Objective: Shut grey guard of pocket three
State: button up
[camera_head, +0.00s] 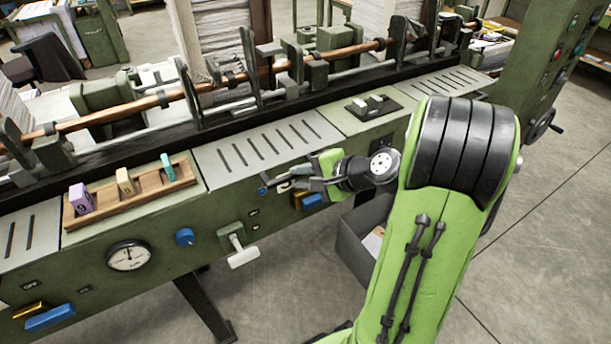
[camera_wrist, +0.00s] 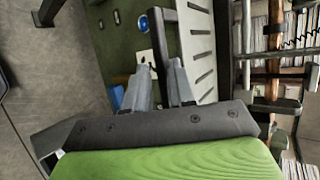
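My gripper (camera_head: 283,184) is low in front of the green machine's slotted panel, its jaws pointing left. In the wrist view its two grey fingers (camera_wrist: 160,68) stand a small gap apart. A dark grey bent bar (camera_wrist: 158,38) runs into that gap and turns right at its top; it looks like part of a guard. I cannot tell whether the fingers touch it. In the head view the gripper covers this spot, and the guard is not clearly made out.
A slotted grey plate (camera_head: 265,150) lies behind the gripper. A wooden rack (camera_head: 130,201) with coloured blocks, a pressure gauge (camera_head: 129,255), a blue knob (camera_head: 185,237) and a white-handled lever (camera_head: 240,250) are at left. A dark open bin (camera_head: 360,250) stands below. The floor at right is clear.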

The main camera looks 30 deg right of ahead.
jog(key=shift+o, duration=1.1)
jog(key=shift+s+a+f+g, duration=0.1)
jog(key=shift+s+f+g, duration=0.1)
jog(key=shift+f, duration=0.35)
jog(key=shift+s+f+g, duration=0.1)
jog(key=shift+f+g, duration=0.1)
jog(key=shift+f, duration=0.35)
jog(key=shift+o, duration=0.6)
jog(key=shift+w+f, duration=0.1)
jog(key=shift+w, duration=0.3)
jog(key=p+v, duration=0.5)
jog(key=v, duration=1)
jog(key=shift+s+r, duration=0.25)
jog(key=shift+r, duration=0.1)
